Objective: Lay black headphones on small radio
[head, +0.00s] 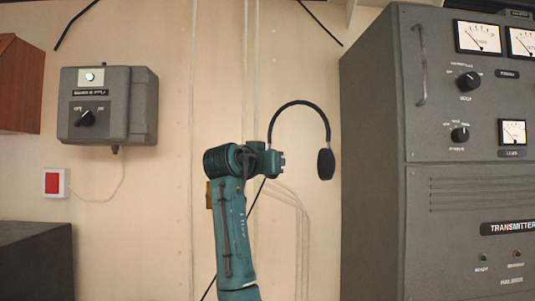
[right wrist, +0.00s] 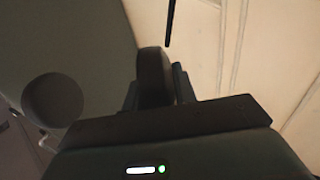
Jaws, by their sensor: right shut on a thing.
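The black headphones (head: 299,103) are held up in front of the wall in the head view, with the band arching upward and one ear cup (head: 326,164) hanging free at the right. My right gripper (head: 277,160) is shut on the headphones at their left end. In the right wrist view the held ear cup (right wrist: 152,75) sits between the fingers (right wrist: 158,93), and a round dark shape like the other cup (right wrist: 52,100) shows at the left. I cannot make out a small radio for certain in either view. My left gripper is not in view.
A tall grey transmitter cabinet (head: 373,170) stands close at the right. A grey control box (head: 140,103) and a red switch (head: 53,182) are on the wall at the left. A dark grey box top (head: 30,232) shows at lower left. Pale cables run down the wall.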

